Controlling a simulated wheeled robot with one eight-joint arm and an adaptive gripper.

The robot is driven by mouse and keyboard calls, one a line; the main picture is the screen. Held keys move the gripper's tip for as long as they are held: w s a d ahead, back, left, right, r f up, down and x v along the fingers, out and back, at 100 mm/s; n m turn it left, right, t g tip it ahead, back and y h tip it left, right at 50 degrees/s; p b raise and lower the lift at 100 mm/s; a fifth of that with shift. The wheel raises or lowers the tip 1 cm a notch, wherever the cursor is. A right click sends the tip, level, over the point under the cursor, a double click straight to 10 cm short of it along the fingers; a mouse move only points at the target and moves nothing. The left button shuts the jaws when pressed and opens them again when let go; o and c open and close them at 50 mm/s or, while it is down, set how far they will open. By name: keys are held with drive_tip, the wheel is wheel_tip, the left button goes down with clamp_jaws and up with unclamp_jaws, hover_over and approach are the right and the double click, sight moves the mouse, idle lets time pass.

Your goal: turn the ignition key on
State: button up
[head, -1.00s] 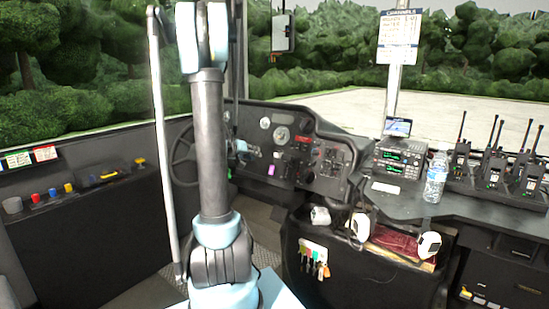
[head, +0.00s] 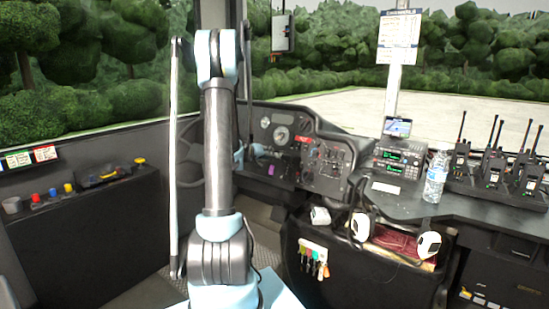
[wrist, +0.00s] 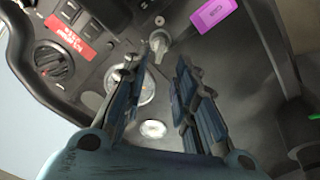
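A silvery key-like piece (wrist: 158,43), which looks like the ignition key, stands out from the dark dashboard panel at the top centre of the wrist view. My gripper (wrist: 160,66) is open, with its two dark fingers apart. The key lies just beyond the fingertips, roughly in line with the gap between them. I see no clear contact. In the head view my arm hides most of the gripper, and I cannot make out the key there.
A magenta rectangular piece (wrist: 212,14) lies right of the key. A black knob (wrist: 48,55) and red label (wrist: 72,33) are on the left. A round gauge (wrist: 147,88) shows between the fingers. A pale pole (head: 174,150) stands close left of my arm.

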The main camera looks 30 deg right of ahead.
sight(278, 155)
drive_tip(key=x, duration=0.7)
drive_tip(key=shift+w+d, duration=0.1)
drive_tip(key=shift+d, duration=0.15)
drive_tip(key=shift+c, duration=0.5)
clamp_jaws()
